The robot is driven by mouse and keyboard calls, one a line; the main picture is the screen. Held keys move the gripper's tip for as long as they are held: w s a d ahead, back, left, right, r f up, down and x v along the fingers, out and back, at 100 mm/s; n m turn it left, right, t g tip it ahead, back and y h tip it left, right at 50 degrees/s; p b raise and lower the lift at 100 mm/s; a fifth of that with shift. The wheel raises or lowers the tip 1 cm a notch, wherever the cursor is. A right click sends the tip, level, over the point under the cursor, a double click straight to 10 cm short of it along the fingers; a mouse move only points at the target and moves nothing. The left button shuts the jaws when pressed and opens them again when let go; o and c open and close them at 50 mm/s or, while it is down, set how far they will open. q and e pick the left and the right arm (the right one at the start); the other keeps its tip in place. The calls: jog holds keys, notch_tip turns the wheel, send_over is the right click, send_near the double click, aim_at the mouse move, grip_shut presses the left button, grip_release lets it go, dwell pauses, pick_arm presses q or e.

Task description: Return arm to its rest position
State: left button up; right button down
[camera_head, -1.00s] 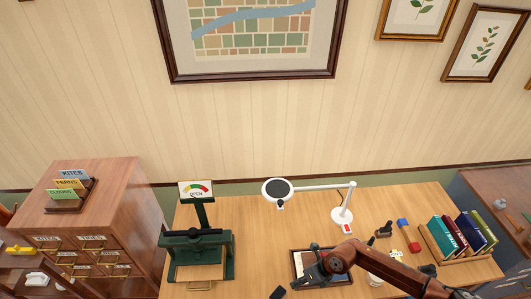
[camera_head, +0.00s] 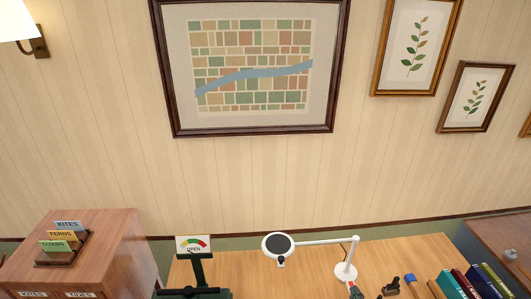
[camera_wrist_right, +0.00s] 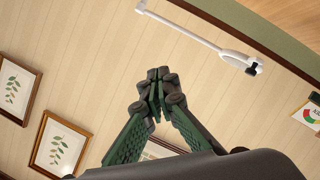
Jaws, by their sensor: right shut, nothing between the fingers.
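My right gripper (camera_wrist_right: 156,88) fills the middle of the wrist view, with its green and dark fingers closed together and nothing between them. Behind it in that view are the striped wall and the white lamp arm. In the head view only a small dark part of my right gripper (camera_head: 356,292) shows at the bottom edge, in front of the lamp base; the rest of the arm is out of frame. My left gripper is in neither view.
A card cabinet (camera_head: 110,235) stands left. Framed pictures (camera_head: 255,130) hang on the wall.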

jog(key=s+d+f+m+g+h, duration=0.1)
jog(key=s+d+f+m+g, duration=0.45)
jog(key=s+f, duration=0.6)
jog(key=s+f+m+g+y, duration=0.1)
jog(key=s+f+g, duration=0.2)
jog(key=s, duration=0.5)
jog(key=s+f+m+g+y, duration=0.1)
jog(key=s+f+g, duration=0.25)
jog(key=s, duration=0.35)
notch_tip(320, 180, down, 37)
jog(key=a+b, duration=0.1)
jog(key=b, duration=0.8)
jog(key=s+f+g+b, duration=0.1)
jog(key=s+f+b, duration=0.3)
jog(key=s+f, duration=0.6)
jog(key=s+f+n+g+b, duration=0.1)
jog(key=s+f+b, duration=0.3)
jog(key=s+f, duration=0.7)
notch_tip(320, 180, down, 8)
jog(key=shift+r, duration=0.25)
jog(key=shift+n, duration=0.25)
